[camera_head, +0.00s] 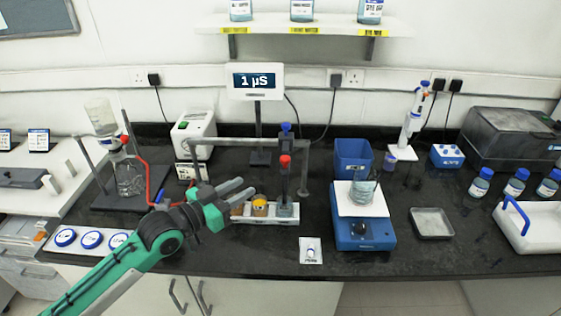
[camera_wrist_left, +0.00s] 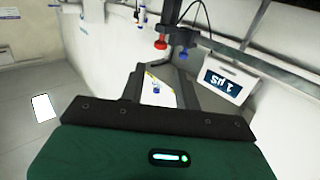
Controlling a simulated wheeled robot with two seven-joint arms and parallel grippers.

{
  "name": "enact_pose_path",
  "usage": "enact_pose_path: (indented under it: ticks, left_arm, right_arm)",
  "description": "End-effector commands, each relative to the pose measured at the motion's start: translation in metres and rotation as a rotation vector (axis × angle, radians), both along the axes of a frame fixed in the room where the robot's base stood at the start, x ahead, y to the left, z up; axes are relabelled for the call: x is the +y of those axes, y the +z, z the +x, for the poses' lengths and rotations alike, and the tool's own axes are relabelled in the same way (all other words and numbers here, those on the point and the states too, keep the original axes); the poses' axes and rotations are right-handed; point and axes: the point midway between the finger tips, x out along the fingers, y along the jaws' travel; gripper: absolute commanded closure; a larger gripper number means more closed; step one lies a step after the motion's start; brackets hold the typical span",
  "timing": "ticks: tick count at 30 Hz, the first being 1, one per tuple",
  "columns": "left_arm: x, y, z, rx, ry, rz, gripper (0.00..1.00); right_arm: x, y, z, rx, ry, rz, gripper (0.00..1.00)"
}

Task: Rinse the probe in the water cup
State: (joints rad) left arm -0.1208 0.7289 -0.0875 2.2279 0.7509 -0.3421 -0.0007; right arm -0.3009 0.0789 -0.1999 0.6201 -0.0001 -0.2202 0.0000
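A dark probe (camera_head: 284,181) with a red cap hangs upright at the stand's horizontal bar (camera_head: 245,142). Its lower end is over or in a clear cup (camera_head: 286,210) at the right end of a white rack; I cannot tell which. A yellow cup (camera_head: 260,206) and an orange-brown cup (camera_head: 238,209) sit left of it. My left gripper (camera_head: 248,188) is open and empty, left of the probe and above the rack's left part. Its spread fingers (camera_wrist_left: 160,80) show in the left wrist view, with a red cap (camera_wrist_left: 160,42) beyond them. My right gripper is not in view.
The meter display (camera_head: 255,81) reads 1 µS behind the bar. A blue scale (camera_head: 362,234) with a glass beaker (camera_head: 362,189) stands to the right. A small white packet (camera_head: 311,251) lies in front. A glassware stand (camera_head: 115,201) is at the left. The front counter is mostly clear.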

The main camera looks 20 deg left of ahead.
Motion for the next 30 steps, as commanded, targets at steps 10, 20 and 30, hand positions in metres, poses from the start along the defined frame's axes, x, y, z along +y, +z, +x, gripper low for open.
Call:
enact_pose_path:
  ticks: [10, 20, 30]
  left_arm:
    - [-0.008, 0.011, 0.025, -0.025, -0.001, -0.017, 0.68]
    - [-0.036, 0.012, 0.074, -0.024, -0.002, -0.015, 0.68]
    - [-0.060, 0.009, 0.117, -0.022, -0.001, -0.013, 0.68]
  right_arm:
    - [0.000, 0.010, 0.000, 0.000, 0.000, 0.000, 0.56]
    - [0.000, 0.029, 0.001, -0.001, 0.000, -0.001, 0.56]
    - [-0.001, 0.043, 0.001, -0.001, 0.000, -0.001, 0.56]
